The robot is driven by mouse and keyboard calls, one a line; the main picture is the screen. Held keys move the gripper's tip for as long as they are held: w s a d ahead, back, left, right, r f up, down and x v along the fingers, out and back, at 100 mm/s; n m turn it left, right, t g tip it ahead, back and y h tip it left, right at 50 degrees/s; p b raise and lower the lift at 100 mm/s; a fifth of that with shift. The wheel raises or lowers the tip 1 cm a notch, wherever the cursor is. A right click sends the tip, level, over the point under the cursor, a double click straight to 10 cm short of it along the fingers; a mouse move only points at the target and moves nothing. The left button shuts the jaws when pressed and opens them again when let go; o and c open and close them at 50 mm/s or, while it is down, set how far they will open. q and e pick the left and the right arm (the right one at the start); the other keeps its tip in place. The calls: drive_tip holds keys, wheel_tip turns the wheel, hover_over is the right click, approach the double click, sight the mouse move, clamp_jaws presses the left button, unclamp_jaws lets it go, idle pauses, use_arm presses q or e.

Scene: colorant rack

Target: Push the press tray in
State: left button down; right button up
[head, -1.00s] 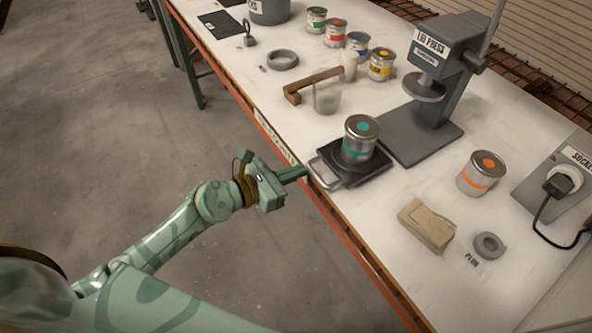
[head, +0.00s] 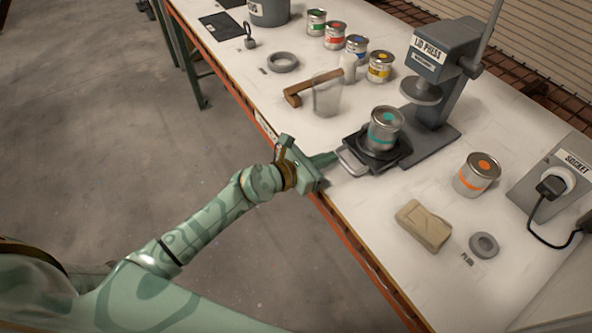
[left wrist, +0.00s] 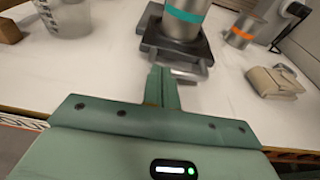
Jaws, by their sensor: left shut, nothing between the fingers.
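The black press tray (head: 396,160) sits on the bench in front of the lid press (head: 434,75), partly over the press's grey base. A silver can with a teal band (head: 383,130) stands upright on the tray. The tray's metal handle (head: 350,163) faces my left gripper (head: 334,158), which is shut and empty with its fingertips at the handle. In the left wrist view the shut fingers (left wrist: 162,85) point at the handle (left wrist: 190,72) below the can (left wrist: 183,18); I cannot tell whether they touch. My right gripper is not in view.
A clear cup (head: 327,97) and a wooden-handled tool (head: 310,87) lie behind left. A socket box (head: 555,180) stands at far right.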

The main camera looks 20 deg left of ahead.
sight(357, 142)
use_arm(q)
drive_tip(key=x, duration=0.3)
drive_tip(key=r+x, duration=0.1)
drive_tip(key=x, duration=0.5)
drive_tip(key=shift+w+d+r+b, duration=0.15)
drive_tip(key=shift+d+r+b, duration=0.05)
drive_tip(key=shift+r+b, duration=0.15)
drive_tip(key=shift+r, duration=0.3)
